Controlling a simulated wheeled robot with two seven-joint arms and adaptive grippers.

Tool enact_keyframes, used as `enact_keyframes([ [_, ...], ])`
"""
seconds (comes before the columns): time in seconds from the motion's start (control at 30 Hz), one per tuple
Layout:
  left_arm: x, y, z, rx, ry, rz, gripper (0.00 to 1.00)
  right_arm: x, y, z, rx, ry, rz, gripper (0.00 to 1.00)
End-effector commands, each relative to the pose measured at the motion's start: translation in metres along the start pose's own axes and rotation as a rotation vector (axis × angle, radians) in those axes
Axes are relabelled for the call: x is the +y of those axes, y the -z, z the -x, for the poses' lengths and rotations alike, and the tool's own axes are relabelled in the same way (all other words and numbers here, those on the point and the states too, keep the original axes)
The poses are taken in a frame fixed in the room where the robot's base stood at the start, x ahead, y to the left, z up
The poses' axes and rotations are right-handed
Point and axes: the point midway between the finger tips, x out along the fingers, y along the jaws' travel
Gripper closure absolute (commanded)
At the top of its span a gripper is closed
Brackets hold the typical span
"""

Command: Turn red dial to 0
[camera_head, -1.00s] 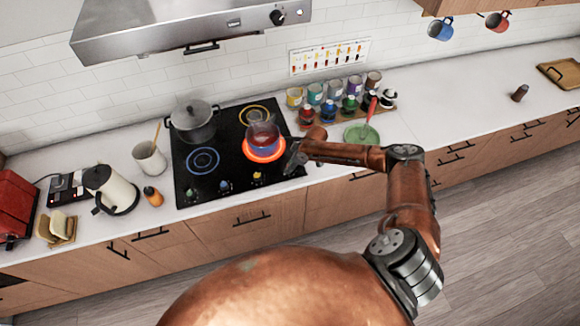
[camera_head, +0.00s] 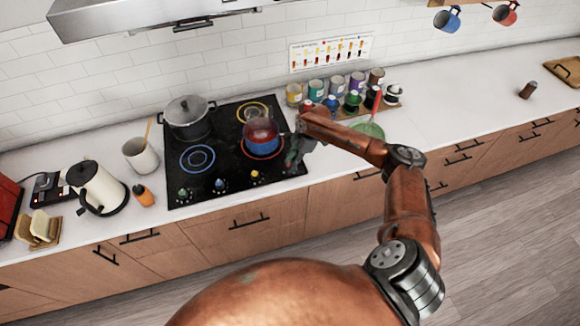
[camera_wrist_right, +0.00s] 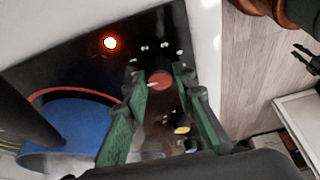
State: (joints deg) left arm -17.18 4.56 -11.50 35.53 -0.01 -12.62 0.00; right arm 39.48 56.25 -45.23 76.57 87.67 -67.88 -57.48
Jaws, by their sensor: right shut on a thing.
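The red dial (camera_wrist_right: 160,79) shows in the wrist view between the green fingers of my right gripper (camera_wrist_right: 160,90), which is shut on it. In the head view my right gripper (camera_head: 292,156) is at the front right corner of the black cooktop (camera_head: 226,193) and hides the red dial. A blue pot (camera_wrist_right: 75,125) stands on the red-ringed burner (camera_head: 263,154); that ring is not glowing. An orange light (camera_wrist_right: 110,42) shines on the black surface in the wrist view. My left gripper is not in view.
The yellow dial (camera_head: 255,175), blue dial (camera_head: 220,184) and green dial (camera_head: 184,193) line the cooktop's front edge. A lidded grey pot (camera_head: 190,122) stands at the back left. A green bowl (camera_head: 371,130) and several paint cans stand to the right, close to my arm.

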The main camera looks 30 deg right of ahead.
Motion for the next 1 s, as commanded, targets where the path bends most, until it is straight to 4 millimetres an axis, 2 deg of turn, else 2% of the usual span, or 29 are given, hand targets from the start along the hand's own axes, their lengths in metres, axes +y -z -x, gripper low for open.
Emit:
enact_keyframes([
  [0.2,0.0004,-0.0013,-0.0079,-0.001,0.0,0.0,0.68,0.0022,-0.0012,0.0007,-0.003,0.016,0.049,1.0],
  [0.67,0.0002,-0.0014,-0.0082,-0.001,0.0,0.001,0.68,0.0026,-0.001,0.0022,-0.003,0.019,0.061,1.0],
  [0.7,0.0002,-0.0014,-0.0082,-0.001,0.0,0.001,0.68,0.0027,-0.001,0.0023,-0.003,0.019,0.061,0.73],
  [0.9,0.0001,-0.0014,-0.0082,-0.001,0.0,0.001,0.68,0.0018,-0.0007,0.0014,-0.002,0.021,0.06,0.59],
  [1.0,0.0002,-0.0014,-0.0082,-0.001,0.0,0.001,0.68,0.0014,-0.0006,0.0011,-0.002,0.022,0.06,0.58],
])
